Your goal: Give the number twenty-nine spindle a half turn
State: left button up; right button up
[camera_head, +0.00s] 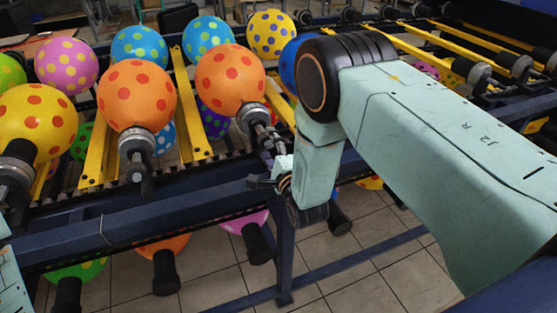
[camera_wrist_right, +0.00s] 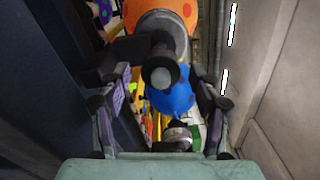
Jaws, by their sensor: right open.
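A spindle (camera_head: 259,128) carries an orange balloon with red dots (camera_head: 230,80) on the near row of the rack. No number is readable on it, so I cannot tell if it is number twenty-nine. My right gripper (camera_head: 268,176) is at the near end of this spindle. In the right wrist view, the dark round spindle end (camera_wrist_right: 160,74) lies between the two spread fingers of my right gripper (camera_wrist_right: 155,88), with the orange balloon (camera_wrist_right: 160,15) behind it. The fingers look apart from the spindle. My left gripper is not in view.
A dark blue rail (camera_head: 130,232) runs along the rack's front, close to my right gripper. A neighbouring spindle (camera_head: 137,150) with another orange balloon stands to the left. More balloons hang below the rail.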

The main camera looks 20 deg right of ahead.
jog(key=s, duration=1)
jog(key=shift+s+d, duration=0.2)
jog(key=s+d+f+n+g+b, duration=0.1)
jog(key=s+d+f+n+g, duration=0.1)
jog(key=s+f+n+g, duration=1.05)
jog(key=s+f+n+g+b, duration=0.2)
jog(key=s+f, duration=0.3)
jog(key=s, duration=0.6)
jog(key=s+d+f+n+g+b, duration=0.1)
jog(key=s+f+n+g+b, duration=0.2)
jog(key=s, duration=0.8)
notch_tip(320, 180, down, 2)
jog(key=shift+s+f+n+h, duration=0.2)
jog(key=shift+n+h, duration=0.1)
jog(key=shift+n, duration=0.65)
